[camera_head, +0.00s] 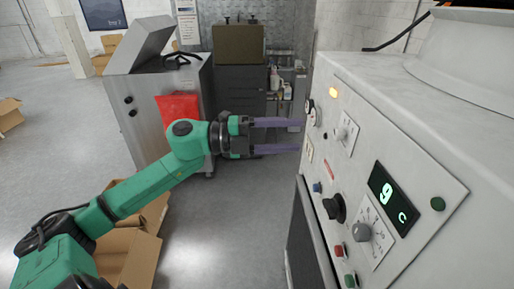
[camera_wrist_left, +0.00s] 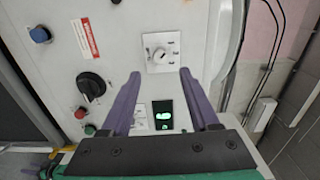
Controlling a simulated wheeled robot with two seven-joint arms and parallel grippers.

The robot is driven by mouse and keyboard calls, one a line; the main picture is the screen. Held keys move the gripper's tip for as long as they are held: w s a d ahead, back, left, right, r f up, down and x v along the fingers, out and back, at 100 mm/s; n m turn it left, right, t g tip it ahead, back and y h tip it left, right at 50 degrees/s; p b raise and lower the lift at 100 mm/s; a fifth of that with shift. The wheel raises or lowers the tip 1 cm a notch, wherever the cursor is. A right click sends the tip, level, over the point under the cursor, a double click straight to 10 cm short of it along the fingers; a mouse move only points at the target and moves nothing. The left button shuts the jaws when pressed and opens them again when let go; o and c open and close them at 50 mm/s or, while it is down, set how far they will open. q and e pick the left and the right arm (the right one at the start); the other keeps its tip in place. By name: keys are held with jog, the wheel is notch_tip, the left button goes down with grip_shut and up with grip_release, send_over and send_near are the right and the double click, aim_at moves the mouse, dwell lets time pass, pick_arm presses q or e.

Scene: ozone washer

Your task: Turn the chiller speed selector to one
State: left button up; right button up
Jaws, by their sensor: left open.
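The white control panel (camera_head: 375,150) stands on the right in the head view. A small pale selector on a white plate (camera_head: 345,132) is in its upper part; it also shows in the left wrist view (camera_wrist_left: 159,53). A grey knob (camera_head: 362,232) on a marked plate sits lower, beside a display (camera_head: 392,199) reading "9 C". I cannot tell which is the chiller speed selector; the markings are too small to read. My left gripper (camera_head: 300,136) is open and empty, its purple fingers pointing at the panel. In the left wrist view the upper selector lies beyond and between the fingertips (camera_wrist_left: 160,76).
The panel also carries a large black knob (camera_head: 334,207), a blue button (camera_head: 317,187), a red button (camera_head: 338,250), green buttons and an amber light (camera_head: 333,92). A steel cabinet (camera_head: 150,100) stands left behind my arm. Cardboard boxes (camera_head: 130,255) lie on the floor.

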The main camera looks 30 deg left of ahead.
pick_arm(q)
jog(key=b+v, duration=0.2)
jog(key=v, duration=0.4)
jog(key=shift+s+a, duration=0.25)
jog(key=shift+a, duration=0.05)
